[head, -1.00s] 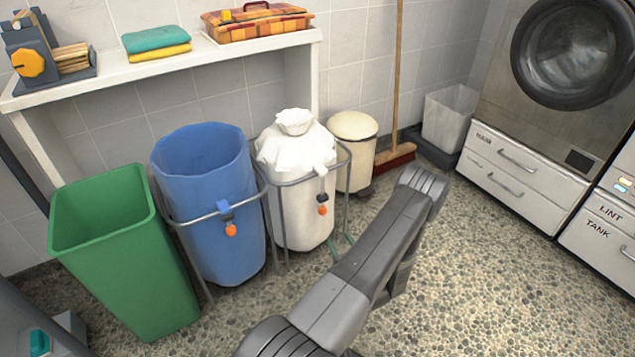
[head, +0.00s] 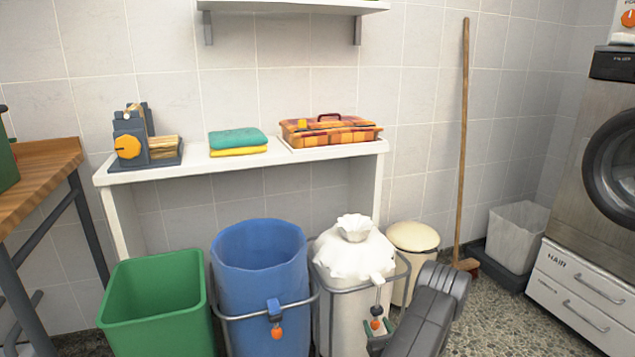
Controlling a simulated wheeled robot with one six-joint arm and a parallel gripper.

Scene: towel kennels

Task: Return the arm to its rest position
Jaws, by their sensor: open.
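My arm (head: 425,315) reaches up from the bottom of the head view, right of the middle. Its visible part is a grey link with a rounded, ribbed joint at the top, in front of the white tied bag's frame. My gripper is not in view, so its jaws cannot be seen.
A green bin (head: 155,305), a blue bin (head: 262,275) and a white tied bag (head: 352,250) stand in a row. A white bench (head: 190,170) is behind them. A cream lidded bin (head: 413,237), broom (head: 463,140) and dryer (head: 590,215) are to the right. Some floor shows between.

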